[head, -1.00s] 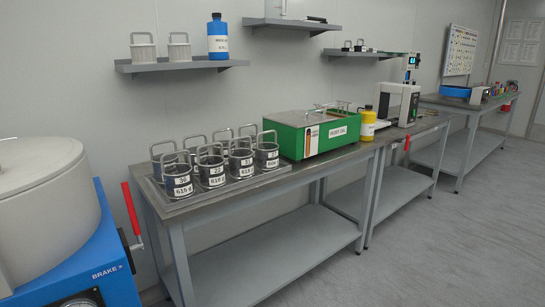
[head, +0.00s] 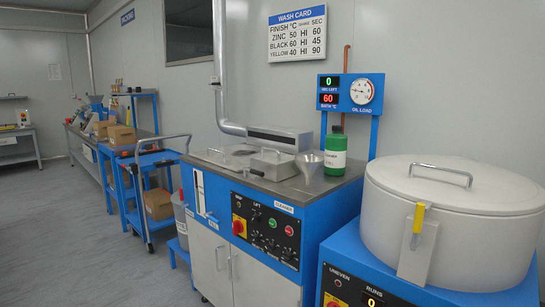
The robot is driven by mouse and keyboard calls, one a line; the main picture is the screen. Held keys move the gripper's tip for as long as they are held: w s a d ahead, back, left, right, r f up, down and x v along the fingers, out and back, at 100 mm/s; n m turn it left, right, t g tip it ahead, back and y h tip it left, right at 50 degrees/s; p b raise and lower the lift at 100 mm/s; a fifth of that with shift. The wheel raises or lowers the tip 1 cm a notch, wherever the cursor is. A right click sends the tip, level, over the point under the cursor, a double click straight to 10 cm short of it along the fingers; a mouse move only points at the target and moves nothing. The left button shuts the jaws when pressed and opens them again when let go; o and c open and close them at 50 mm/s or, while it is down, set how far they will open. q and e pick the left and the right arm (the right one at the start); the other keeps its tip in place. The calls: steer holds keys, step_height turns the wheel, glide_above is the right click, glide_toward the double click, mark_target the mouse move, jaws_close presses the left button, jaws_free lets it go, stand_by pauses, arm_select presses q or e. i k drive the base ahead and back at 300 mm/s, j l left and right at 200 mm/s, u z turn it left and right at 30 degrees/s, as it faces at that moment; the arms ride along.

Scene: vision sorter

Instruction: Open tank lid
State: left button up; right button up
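A blue and white wash cabinet labelled CLEANER stands in the middle, with a grey steel top (head: 315,192). A flat metal lid (head: 213,161) with a bar handle lies at the left of the top and looks closed. A raised metal cover (head: 273,166) with a small handle sits beside it, also looking closed. I cannot tell for certain which of them is the tank lid. Neither of my grippers is in view.
A white drum (head: 400,225) with a handled lid and yellow-gripped latch stands at right. A funnel (head: 311,170) and green bottle (head: 336,150) stand on the cabinet top. A blue cart (head: 155,165) is at left. The floor at left is clear.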

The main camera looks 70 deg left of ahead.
mark_target(234, 157)
steer(key=u, duration=2.55)
